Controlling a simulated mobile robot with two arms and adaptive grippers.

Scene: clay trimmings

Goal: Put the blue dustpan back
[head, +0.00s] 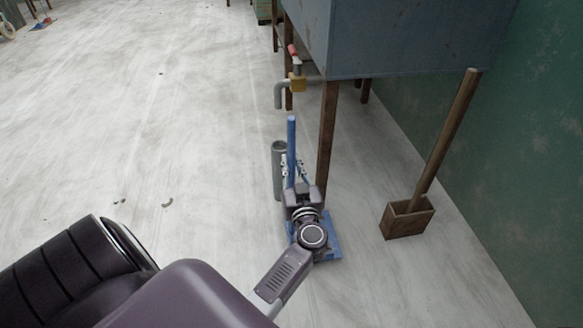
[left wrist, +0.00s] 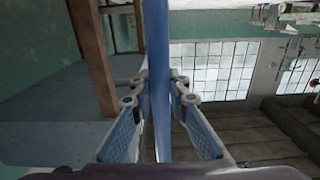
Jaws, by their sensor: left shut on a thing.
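The blue dustpan stands upright, with its blue handle (head: 291,133) pointing up and its flat pan (head: 331,240) low near the floor beside the tank's front leg. I cannot tell whether the pan touches the floor. My left gripper (head: 298,163) is shut on the handle. My left wrist and hand cover part of the pan. In the left wrist view the handle (left wrist: 156,40) runs up between the two fingers of the left gripper (left wrist: 158,88). My right gripper is in neither view.
A blue-grey tank (head: 410,35) with a tap (head: 291,88) stands on wooden legs (head: 327,140). A grey cylinder (head: 278,170) is just left of the dustpan. Clay scraps (head: 167,204) lie on open floor at left.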

